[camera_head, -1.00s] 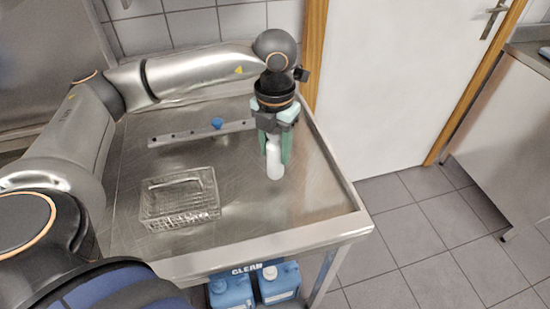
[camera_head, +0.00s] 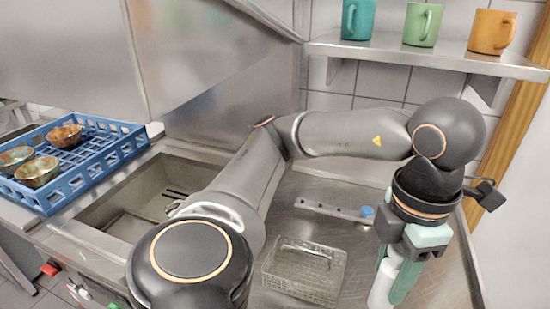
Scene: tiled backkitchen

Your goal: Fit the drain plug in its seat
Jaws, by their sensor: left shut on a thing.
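My left gripper (camera_head: 396,272) has green fingers that point down and are shut on a white cylindrical thing (camera_head: 381,287). The white thing hangs upright over the right part of the steel counter, and its lower end is cut off by the picture's edge. I cannot tell whether it is the drain plug. A steel strip with several holes (camera_head: 325,208) lies at the back of the counter, with a small blue knob (camera_head: 367,211) at its right end, just left of the gripper. A sink basin (camera_head: 150,190) is at left, partly hidden by my arm. My right gripper is not in view.
A clear wire-like basket (camera_head: 303,271) stands on the counter left of the gripper. A blue crate (camera_head: 100,166) with several bowls is at far left. A wall shelf (camera_head: 440,55) holds a teal mug (camera_head: 356,19), a green mug (camera_head: 422,25) and an orange mug (camera_head: 491,31).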

